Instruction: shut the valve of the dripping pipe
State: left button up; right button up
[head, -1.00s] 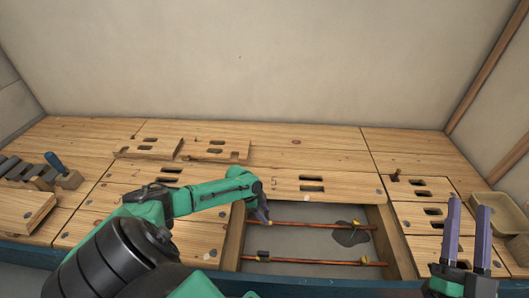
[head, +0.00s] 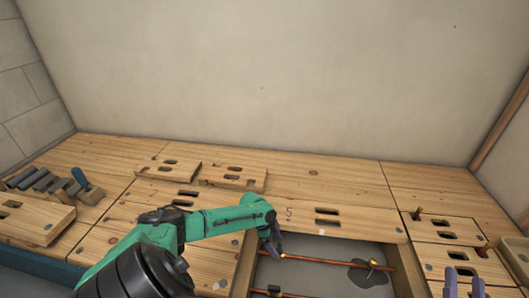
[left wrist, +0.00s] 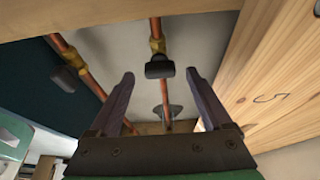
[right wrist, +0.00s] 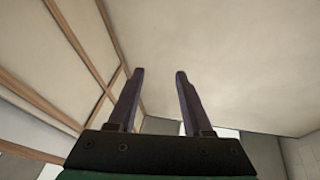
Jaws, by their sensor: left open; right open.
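Two copper pipes run through an opening in the wooden deck. The upper pipe (head: 325,261) passes over a dark wet patch (head: 368,277) near a brass fitting (head: 373,263). In the left wrist view, this pipe has a brass valve with a black handle (left wrist: 159,69). The lower pipe has its own black-handled valve (head: 274,291). My left gripper (head: 274,246) is open at the upper pipe's left end; its fingers point toward that valve, with nothing held between them. My right gripper (head: 464,284) is open and empty at the lower right, facing the wall in its own view.
Wooden panels with slots surround the opening, one marked 5 (head: 325,216). Loose slotted boards (head: 234,177) lie behind my left arm. A rack with a blue-handled tool (head: 82,180) stands at the left. A plain wall closes the back.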

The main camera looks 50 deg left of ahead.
pick_arm(q)
jog(key=shift+p+v, duration=0.65)
jog(key=shift+v, duration=0.6)
pick_arm(e)
jog(key=s+a+f+m+g+h+p, duration=0.1)
jog(key=s+f+g, duration=0.4)
jog(key=f, duration=0.6)
jog(key=s+f+g, duration=0.3)
jog(key=s+f, duration=0.4)
jog(key=f, duration=0.4)
pick_arm(q)
jog(key=p+v, duration=0.5)
jog(key=v, duration=0.6)
jog(key=shift+d, duration=0.2)
pick_arm(e)
jog(key=shift+g, duration=0.6)
jog(key=r, duration=0.5)
jog(key=shift+s+a+r, duration=0.2)
jog(key=shift+r, duration=0.05)
pick_arm(q)
jog(key=shift+f, duration=0.1)
